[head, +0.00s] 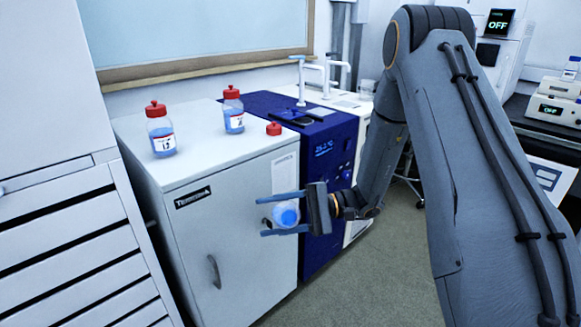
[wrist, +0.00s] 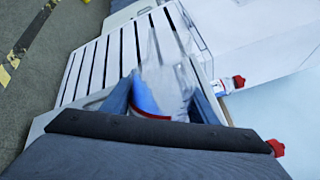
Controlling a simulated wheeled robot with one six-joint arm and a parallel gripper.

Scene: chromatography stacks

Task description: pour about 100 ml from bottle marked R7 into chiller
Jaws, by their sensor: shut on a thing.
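My gripper (head: 264,216) is shut on an uncapped clear bottle (head: 287,214) with blue liquid, in front of the white cabinet and left of the chiller. The bottle looks tipped well over; its marking cannot be read. In the wrist view the bottle (wrist: 165,88) sits between the fingers, with a red band showing. I cannot see any liquid stream.
Two red-capped bottles with blue liquid, one at left (head: 161,132) and one at right (head: 233,112), stand on the white cabinet (head: 200,172). A loose red cap (head: 274,128) lies near its right edge. White taps (head: 314,72) rise behind the chiller. A drawer unit (head: 70,240) stands left.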

